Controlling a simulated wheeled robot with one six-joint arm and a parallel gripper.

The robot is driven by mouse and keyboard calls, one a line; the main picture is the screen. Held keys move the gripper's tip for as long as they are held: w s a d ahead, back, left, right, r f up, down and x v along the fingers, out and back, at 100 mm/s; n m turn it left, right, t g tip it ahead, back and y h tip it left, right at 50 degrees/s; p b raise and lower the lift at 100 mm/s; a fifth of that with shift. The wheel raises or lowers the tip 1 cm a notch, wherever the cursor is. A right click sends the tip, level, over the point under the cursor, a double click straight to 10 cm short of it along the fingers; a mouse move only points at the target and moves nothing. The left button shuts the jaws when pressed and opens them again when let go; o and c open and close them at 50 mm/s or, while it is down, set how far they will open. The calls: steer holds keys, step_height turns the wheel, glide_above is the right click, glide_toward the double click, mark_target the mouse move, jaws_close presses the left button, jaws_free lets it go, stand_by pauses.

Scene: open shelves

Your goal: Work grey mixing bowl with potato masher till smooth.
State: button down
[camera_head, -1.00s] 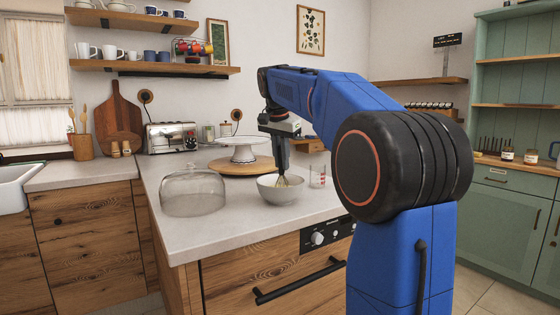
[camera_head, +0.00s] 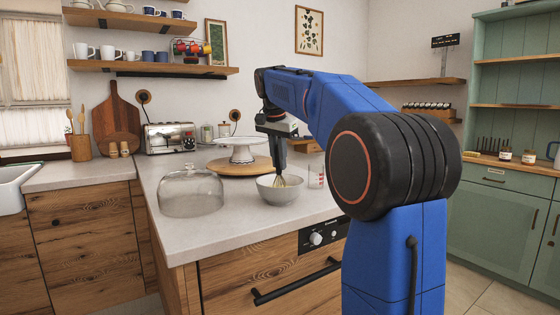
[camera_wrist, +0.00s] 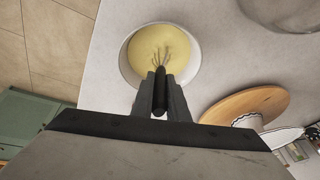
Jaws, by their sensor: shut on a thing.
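The grey mixing bowl (camera_head: 287,195) stands on the light counter near its front edge. In the wrist view the bowl (camera_wrist: 194,66) holds a smooth-looking pale yellow mix (camera_wrist: 146,42). My gripper (camera_head: 280,160) is above the bowl, pointing down; in the wrist view my gripper (camera_wrist: 160,92) is shut on the dark handle of a wire tool (camera_wrist: 159,76). The tool's splayed wires look more like a whisk than a potato masher. Its wire end is inside the bowl, in the mix. How deep it reaches is hidden.
A glass dome (camera_head: 190,195) stands left of the bowl. A white cake stand (camera_head: 240,153) and a round wooden board (camera_head: 238,168) are behind it. A clear measuring cup (camera_head: 317,177) stands close on the right.

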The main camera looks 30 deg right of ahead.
steer(key=shift+d, duration=0.45)
steer(key=shift+w+a, duration=0.5)
steer(key=shift+s+a, duration=0.1)
steer(key=shift+s+a, duration=0.4)
steer(key=shift+s, duration=0.05)
steer(key=shift+s+d, duration=0.15)
